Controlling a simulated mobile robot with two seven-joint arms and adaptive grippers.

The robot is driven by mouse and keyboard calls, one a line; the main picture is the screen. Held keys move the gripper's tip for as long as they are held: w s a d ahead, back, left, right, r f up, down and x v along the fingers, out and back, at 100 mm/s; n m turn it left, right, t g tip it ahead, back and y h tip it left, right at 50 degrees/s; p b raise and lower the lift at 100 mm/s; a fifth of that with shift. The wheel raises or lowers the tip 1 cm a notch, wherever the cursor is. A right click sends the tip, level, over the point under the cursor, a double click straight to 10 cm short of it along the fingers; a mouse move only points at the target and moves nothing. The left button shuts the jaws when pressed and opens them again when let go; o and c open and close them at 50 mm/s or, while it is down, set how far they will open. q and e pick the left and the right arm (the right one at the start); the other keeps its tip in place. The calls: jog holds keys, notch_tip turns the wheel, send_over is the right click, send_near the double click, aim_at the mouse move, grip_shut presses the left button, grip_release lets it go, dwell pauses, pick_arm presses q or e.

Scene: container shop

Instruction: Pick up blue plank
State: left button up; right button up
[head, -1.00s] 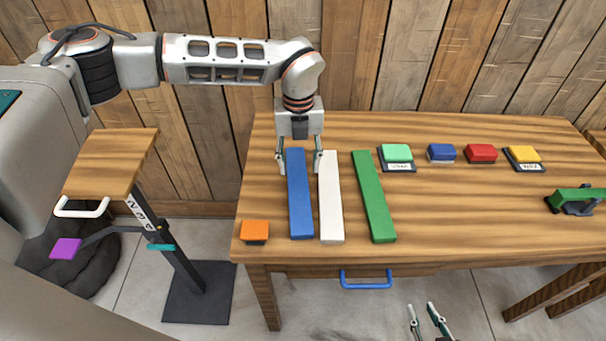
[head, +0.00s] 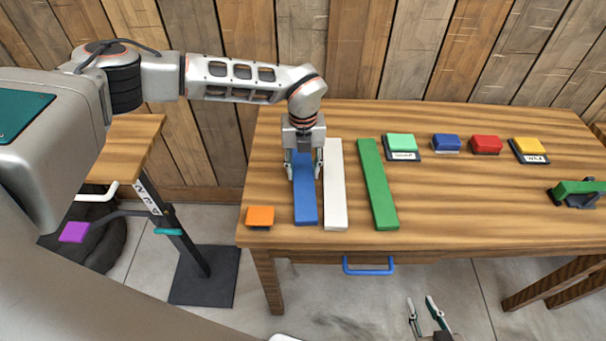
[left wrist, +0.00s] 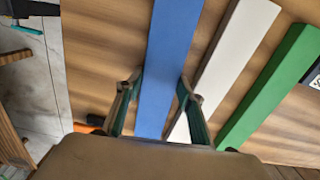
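The blue plank (head: 305,202) lies flat on the wooden table, left of the white plank (head: 335,190) and the green plank (head: 377,185). My left gripper (head: 304,174) is over the far half of the blue plank, with one finger on each side of it. In the left wrist view the blue plank (left wrist: 168,60) runs between the fingers of my left gripper (left wrist: 158,100), with small gaps beside it. The right finger is close to the white plank (left wrist: 230,60). My right gripper (head: 424,305) is open and empty in front of the table, low in the picture.
An orange block (head: 260,216) lies left of the blue plank's near end. Green, blue, red and yellow blocks (head: 529,147) stand along the back right. A blue drawer handle (head: 368,267) is on the table front.

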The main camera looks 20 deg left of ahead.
pick_arm(q)
jog(key=c, duration=0.4)
pick_arm(e)
jog(key=shift+s+f, duration=0.15)
jog(key=shift+f, duration=0.1)
pick_arm(q)
jog(key=shift+r, duration=0.1)
pick_arm(e)
jog(key=shift+f, duration=0.1)
